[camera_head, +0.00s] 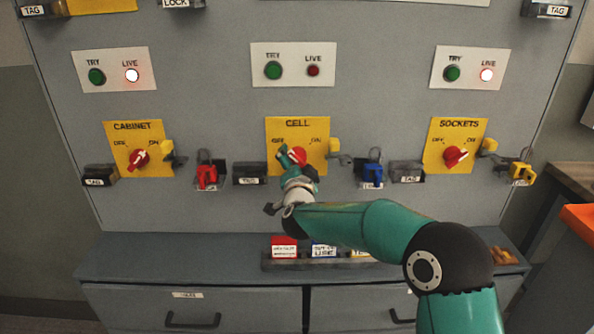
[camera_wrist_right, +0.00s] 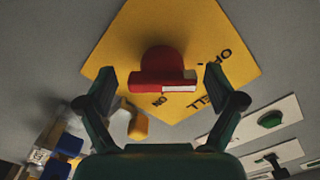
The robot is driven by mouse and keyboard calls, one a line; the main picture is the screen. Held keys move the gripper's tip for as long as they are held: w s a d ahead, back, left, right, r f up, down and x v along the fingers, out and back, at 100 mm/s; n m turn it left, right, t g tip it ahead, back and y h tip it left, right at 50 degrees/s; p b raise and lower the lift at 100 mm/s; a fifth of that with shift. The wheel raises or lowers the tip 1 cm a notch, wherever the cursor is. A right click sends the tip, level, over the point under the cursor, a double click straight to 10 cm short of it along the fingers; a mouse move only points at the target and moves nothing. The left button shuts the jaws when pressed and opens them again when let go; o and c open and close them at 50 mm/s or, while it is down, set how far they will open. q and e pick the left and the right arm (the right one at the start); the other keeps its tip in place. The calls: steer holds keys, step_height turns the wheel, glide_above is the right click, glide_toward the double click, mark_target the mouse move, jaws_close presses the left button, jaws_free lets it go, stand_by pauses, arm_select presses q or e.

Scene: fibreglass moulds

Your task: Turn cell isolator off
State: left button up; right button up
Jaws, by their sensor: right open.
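The cell isolator is a yellow plate (camera_head: 314,130) marked CELL, OFF and ON, in the middle of the grey panel. Its red knob (camera_head: 299,155) is partly hidden by my right gripper (camera_head: 295,163). In the right wrist view the yellow plate (camera_wrist_right: 220,38) and the red knob (camera_wrist_right: 160,72) show up close. The knob's bar with a white mark lies between the two fingers of my open right gripper (camera_wrist_right: 160,82), with gaps on both sides. The white mark lies nearer the ON lettering than the OFF lettering. My left gripper is not in view.
Cabinet (camera_head: 119,133) and sockets (camera_head: 444,131) isolators flank it; their LIVE lamps glow, while the cell LIVE lamp (camera_head: 313,71) is dark red. A red padlock (camera_head: 206,175), a blue padlock (camera_head: 372,174) and tag holders (camera_head: 249,174) sit close by. A ledge (camera_head: 180,247) runs below.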

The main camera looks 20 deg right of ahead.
steer(key=v, duration=1.2)
steer(key=shift+d, duration=0.1)
steer(key=d+f+g+p, duration=0.3)
steer(key=d+f+p, duration=0.3)
steer(key=f, duration=0.3)
steer(key=s+a+f+n+g+y+p, duration=0.15)
steer(key=s+f+n+g+p, duration=0.35)
steer(key=f, duration=0.7)
steer(key=s+a+f+n+g+y, duration=0.1)
steer(key=s+a+f+g+y, duration=0.1)
steer(key=s, duration=0.7)
steer(key=s+a+f+n+g+y, duration=0.2)
steer(key=s+a+f+g+y, duration=0.1)
steer(key=s, duration=0.7)
steer(key=s+a+f+n+g+y, duration=0.2)
steer(key=s+a+f, duration=0.4)
steer(key=s, duration=0.3)
steer(key=shift+s+f+g, duration=0.25)
steer(key=shift+f+g, duration=0.45)
steer(key=shift+g, duration=0.2)
steer(key=shift+y, duration=0.25)
